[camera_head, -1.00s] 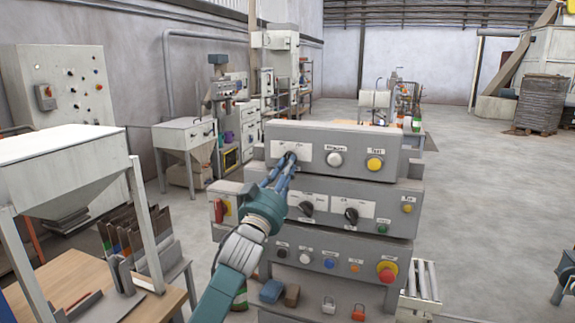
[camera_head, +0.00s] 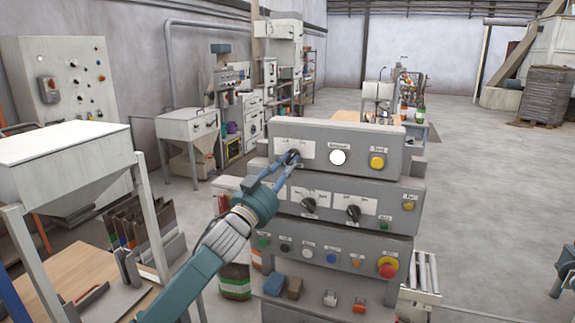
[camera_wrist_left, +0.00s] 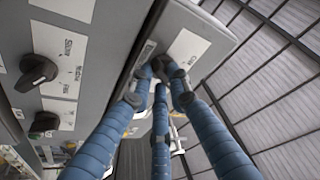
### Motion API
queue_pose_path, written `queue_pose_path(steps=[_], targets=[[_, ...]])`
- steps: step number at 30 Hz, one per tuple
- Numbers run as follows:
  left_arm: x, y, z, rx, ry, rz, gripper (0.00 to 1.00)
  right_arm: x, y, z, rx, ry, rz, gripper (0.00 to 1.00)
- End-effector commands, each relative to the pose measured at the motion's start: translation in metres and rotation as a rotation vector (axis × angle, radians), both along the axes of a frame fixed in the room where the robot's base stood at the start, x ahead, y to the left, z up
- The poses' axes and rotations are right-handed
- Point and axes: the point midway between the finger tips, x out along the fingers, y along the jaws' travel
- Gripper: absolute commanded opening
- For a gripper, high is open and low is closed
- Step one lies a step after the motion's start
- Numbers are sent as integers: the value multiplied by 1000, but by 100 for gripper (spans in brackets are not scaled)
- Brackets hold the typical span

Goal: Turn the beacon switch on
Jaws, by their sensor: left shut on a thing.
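The beacon switch (camera_head: 294,153) is at the left of the top panel box, on a white label plate. My left gripper (camera_head: 291,160) reaches it from the lower left and is shut on it, its fingers covering most of the knob. A round lamp (camera_head: 338,158) right of the switch glows bright white. My right gripper is not in view.
The middle panel has two black selector knobs (camera_head: 308,205) (camera_head: 353,213) close below my gripper; one also shows in the left wrist view (camera_wrist_left: 36,73). A red emergency button (camera_head: 387,268) is on the lower panel. A hopper (camera_head: 62,155) stands left.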

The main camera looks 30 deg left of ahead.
Motion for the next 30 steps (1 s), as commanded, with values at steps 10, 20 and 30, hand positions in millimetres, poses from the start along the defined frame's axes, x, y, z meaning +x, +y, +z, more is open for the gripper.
queue_pose_path(steps=[10, 20, 30], targets=[[-2, 1, 12, 8, -21, 1, 35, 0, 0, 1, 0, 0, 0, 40], [-1, 0, 6, 4, -11, 0, 36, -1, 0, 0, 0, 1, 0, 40], [-27, -1, -8, 3, -5, -1, 36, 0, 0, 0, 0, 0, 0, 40]])
